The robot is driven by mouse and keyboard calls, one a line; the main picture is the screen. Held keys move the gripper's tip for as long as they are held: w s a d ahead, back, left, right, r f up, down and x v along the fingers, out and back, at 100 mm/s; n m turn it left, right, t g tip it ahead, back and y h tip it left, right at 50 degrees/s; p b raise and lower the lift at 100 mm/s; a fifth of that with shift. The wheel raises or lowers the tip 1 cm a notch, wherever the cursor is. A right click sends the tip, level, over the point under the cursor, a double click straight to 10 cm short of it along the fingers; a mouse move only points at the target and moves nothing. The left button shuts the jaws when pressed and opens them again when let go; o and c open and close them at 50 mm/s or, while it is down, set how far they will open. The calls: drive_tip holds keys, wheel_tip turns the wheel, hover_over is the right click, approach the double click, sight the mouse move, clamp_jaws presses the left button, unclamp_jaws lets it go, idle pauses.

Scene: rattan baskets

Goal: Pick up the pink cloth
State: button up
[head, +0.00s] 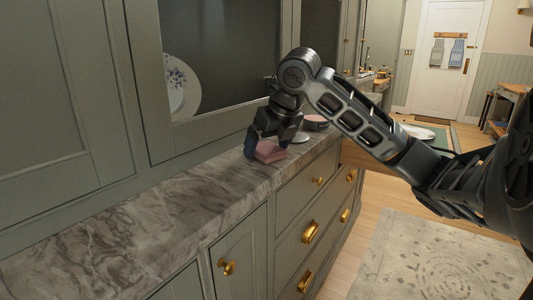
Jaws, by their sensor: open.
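The pink cloth (270,154) looks like a small folded block lying on the marble counter, near its front edge. My gripper (268,146) points down just above the cloth, with its fingers open. One dark finger stands at the cloth's left side and another part of the gripper covers the cloth's far side. I cannot tell whether the fingers touch the cloth.
The marble counter (130,222) is clear to the left. A round reddish container (316,122) and a pale dish (299,138) sit just beyond my gripper. The green cabinet wall (130,140) rises behind. A patterned plate (181,88) stands behind the cabinet opening.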

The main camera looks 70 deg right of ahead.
drive_tip(key=c, duration=1.2)
drive_tip(key=shift+o, duration=0.2)
drive_tip(key=shift+r, duration=0.15)
wheel_tip(320, 180, up, 28)
drive_tip(key=p, duration=0.4)
drive_tip(key=o, duration=0.5)
drive_tip(key=c, duration=0.3)
drive_tip(key=shift+c, duration=0.2)
